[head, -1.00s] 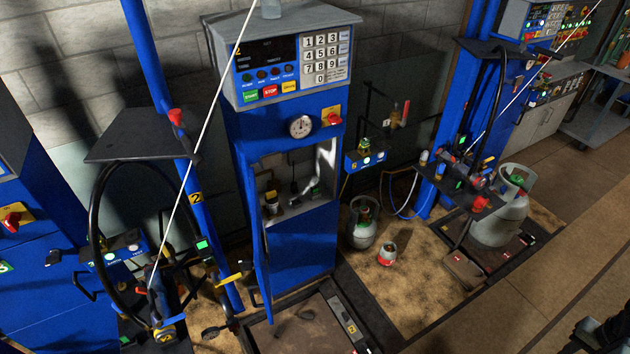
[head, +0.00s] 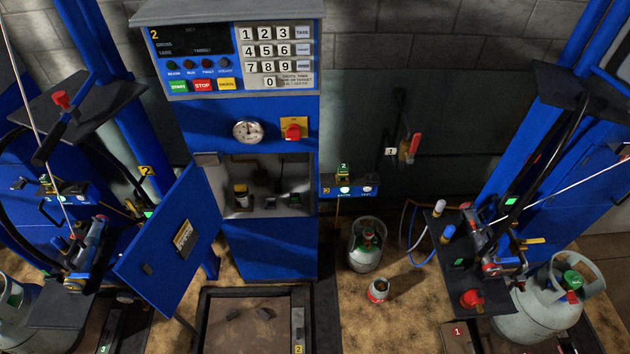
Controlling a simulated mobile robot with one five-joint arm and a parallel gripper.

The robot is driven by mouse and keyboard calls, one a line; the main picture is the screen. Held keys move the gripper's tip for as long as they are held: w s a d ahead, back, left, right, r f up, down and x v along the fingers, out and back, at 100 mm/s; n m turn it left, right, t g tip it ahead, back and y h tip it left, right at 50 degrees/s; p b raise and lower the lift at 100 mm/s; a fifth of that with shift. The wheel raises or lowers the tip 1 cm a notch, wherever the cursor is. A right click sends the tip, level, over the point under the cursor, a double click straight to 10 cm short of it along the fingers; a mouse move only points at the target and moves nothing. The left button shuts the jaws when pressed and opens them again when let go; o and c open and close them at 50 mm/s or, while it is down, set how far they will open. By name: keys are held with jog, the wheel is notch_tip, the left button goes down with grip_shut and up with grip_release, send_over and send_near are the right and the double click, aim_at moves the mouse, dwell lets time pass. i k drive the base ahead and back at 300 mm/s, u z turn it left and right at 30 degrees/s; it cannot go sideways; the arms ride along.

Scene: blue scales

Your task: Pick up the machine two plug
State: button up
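Machine two (head: 265,130) is a blue cabinet with a grey-topped keypad panel marked 2, a round gauge and a red knob on a yellow plate. Its lower compartment (head: 240,168) is open, with the blue door (head: 165,245) swung out to the left. Inside are a small yellow and black part (head: 241,196), a small dark part (head: 270,202) with a thin dark lead above it, and another small part at right. The dark part may be the plug, but it is too small to be sure. My gripper is not in view.
A scale platform (head: 255,335) lies in front of machine two, with dark pieces on it. A grey cylinder (head: 364,250) and a small red-and-white canister (head: 377,291) stand to its right. Blue stations with black shelves flank both sides; a larger cylinder (head: 540,312) stands right.

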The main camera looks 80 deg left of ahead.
aim_at(278, 186)
jog(key=i, duration=1.35)
jog(key=u, duration=5.1)
jog(key=i, duration=1)
jog(key=z, duration=0.1)
